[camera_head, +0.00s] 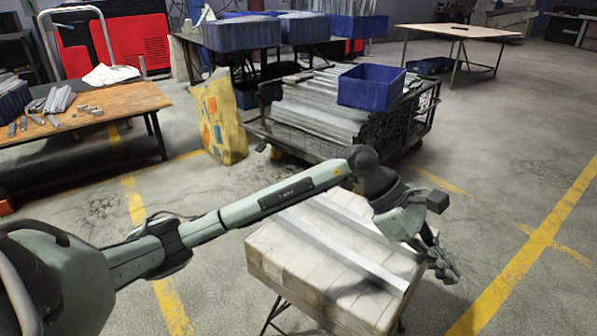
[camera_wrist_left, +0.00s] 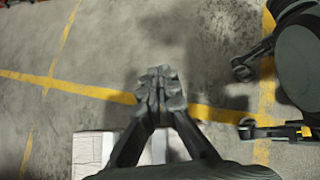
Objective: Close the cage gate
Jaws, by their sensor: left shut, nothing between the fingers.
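A black metal cage cart (camera_head: 335,150) loaded with long galvanized brackets (camera_head: 310,112) stands in the upper middle of the head view. Its dark mesh side panel (camera_head: 405,122) faces right and may be the cage gate; I cannot tell whether it is open or shut. My left gripper (camera_head: 446,270) hangs past the right edge of a pale block-topped table, well in front of and apart from the cart. Its fingers (camera_wrist_left: 158,90) are together and empty in the left wrist view, above bare floor. My right gripper does not show.
The pale table (camera_head: 275,262) carries long metal profiles (camera_head: 345,252) under my left arm. A blue bin (camera_head: 371,86) sits on the cart. A yellow bag (camera_head: 219,120) stands left of it. A wooden table (camera_head: 130,98) is at left. Floor with yellow lines is clear at right.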

